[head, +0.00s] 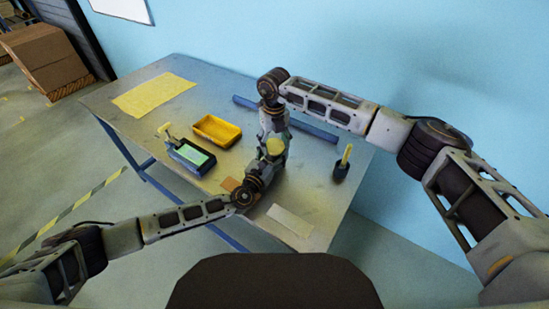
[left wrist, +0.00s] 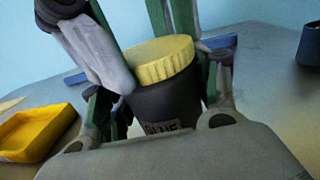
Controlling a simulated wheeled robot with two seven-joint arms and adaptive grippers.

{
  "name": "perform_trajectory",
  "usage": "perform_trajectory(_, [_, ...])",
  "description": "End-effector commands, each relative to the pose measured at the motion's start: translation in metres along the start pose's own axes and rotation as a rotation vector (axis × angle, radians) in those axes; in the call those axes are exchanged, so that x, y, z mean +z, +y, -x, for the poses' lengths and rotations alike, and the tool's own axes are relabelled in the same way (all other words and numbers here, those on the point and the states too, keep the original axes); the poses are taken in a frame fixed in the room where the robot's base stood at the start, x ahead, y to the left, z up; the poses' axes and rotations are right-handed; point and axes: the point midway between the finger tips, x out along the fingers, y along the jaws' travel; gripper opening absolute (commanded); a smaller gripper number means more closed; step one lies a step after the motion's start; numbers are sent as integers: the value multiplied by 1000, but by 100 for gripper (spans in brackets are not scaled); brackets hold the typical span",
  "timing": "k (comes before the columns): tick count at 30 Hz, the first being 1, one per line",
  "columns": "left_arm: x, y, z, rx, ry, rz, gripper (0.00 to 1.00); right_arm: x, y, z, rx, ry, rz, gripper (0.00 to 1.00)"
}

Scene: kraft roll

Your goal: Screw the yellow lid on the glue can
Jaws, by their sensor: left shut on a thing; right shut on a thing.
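The glue can (left wrist: 165,108) is dark with a partly hidden label, and it stands upright in my left gripper (left wrist: 158,118), which is shut on its sides. The yellow lid (left wrist: 160,60) is ribbed and sits on or just over the can's mouth; I cannot tell how far it is turned on. It also shows in the head view (head: 275,146). My right gripper (head: 272,134) comes down from above and is shut on the lid. In the head view my arms hide most of the can.
On the grey table (head: 225,170) are a yellow tray (head: 217,131), a dark bin with a green top (head: 191,156), a dark cup with a yellow-handled tool (head: 341,168), a yellow sheet (head: 154,95) and a pale sheet (head: 290,220). A blue bar (head: 310,130) lies behind my grippers.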

Motion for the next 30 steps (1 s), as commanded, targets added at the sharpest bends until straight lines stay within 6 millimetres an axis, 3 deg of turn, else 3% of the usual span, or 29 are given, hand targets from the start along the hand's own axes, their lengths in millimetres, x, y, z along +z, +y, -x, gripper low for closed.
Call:
perform_trajectory(2, [0,0,0,1,0,1,0,0,-1,0,-1,-1,0,33])
perform_trajectory(3, [0,0,0,1,0,1,0,0,-1,0,-1,-1,1,63])
perform_trajectory(9, [0,0,0,0,0,0,0,0,-1,0,-1,0,3,87])
perform_trajectory(23, [0,0,0,0,0,0,0,0,0,3,-1,-1,6,87])
perform_trajectory(30, [0,0,0,0,0,0,0,1,0,22,-1,-2,6,87])
